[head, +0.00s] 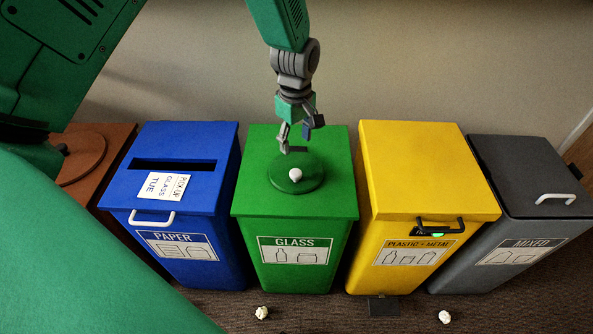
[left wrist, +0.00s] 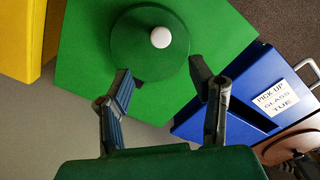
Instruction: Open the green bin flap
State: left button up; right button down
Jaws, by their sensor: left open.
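The green GLASS bin (head: 290,232) stands between the blue and yellow bins. Its round green flap (head: 284,180) lies on the lid, with a white knob (head: 295,174) on top. A small dark patch shows at the flap's back edge. My left gripper (head: 301,138) is open and empty over the back part of the lid, behind the knob. In the left wrist view, the flap (left wrist: 142,60) and white knob (left wrist: 160,37) lie beyond the spread fingers of the gripper (left wrist: 160,76); nothing is between the fingers. My right gripper is not in view.
A blue PAPER bin (head: 175,207) with a slot and a note (head: 163,186) stands left. A yellow bin (head: 420,180) and grey MIXED bin (head: 520,165) stand right. Crumpled white balls (head: 262,312) (head: 444,317) and a dark pedal (head: 383,306) are on the floor in front.

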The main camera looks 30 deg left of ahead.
aim_at(296, 172)
pick_arm(q)
notch_tip(296, 172, down, 11)
jog(key=shift+f+b, duration=0.2)
jog(key=shift+b, duration=0.35)
grip_shut()
jog(key=shift+r, duration=0.1)
